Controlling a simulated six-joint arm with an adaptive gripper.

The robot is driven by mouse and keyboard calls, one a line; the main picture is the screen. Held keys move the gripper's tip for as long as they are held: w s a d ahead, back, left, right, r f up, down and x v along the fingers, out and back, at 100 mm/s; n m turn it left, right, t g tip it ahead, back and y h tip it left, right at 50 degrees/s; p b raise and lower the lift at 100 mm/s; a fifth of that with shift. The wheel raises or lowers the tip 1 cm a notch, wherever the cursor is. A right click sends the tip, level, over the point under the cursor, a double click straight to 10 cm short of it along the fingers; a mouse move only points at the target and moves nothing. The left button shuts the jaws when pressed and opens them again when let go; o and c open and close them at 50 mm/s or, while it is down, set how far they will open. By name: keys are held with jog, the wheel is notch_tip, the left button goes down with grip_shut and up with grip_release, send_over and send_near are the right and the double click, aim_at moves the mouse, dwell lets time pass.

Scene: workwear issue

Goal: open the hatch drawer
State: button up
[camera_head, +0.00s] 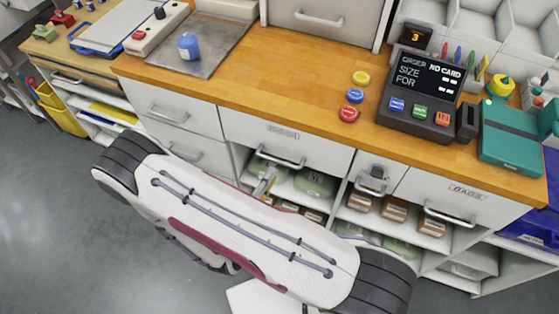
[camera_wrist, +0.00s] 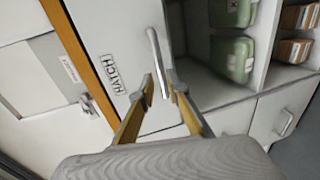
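The hatch drawer (camera_head: 318,147) is a white front below the wooden counter and looks closed. Its HATCH label (camera_wrist: 115,73) is readable in the wrist view. Its metal bar handle (camera_head: 280,157) also shows in the wrist view (camera_wrist: 154,45). My gripper (camera_wrist: 160,90) is open, with its two tan fingers apart, one on each side of the handle's near end. I cannot tell whether either finger touches the bar. In the head view my gripper (camera_head: 264,183) is just below the handle, partly hidden by my arm.
Below the drawer is an open shelf with green packs (camera_head: 315,182) and brown boxes (camera_head: 394,208). A small drawer (camera_head: 377,170) and the BAGS drawer (camera_head: 455,195) are to the right. The counter (camera_head: 270,70) holds coloured buttons (camera_head: 355,96) and an order terminal (camera_head: 425,90).

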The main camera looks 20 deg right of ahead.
aim_at(279, 163)
jog(key=shift+d, duration=0.1)
jog(key=shift+x, duration=3.8)
grip_shut()
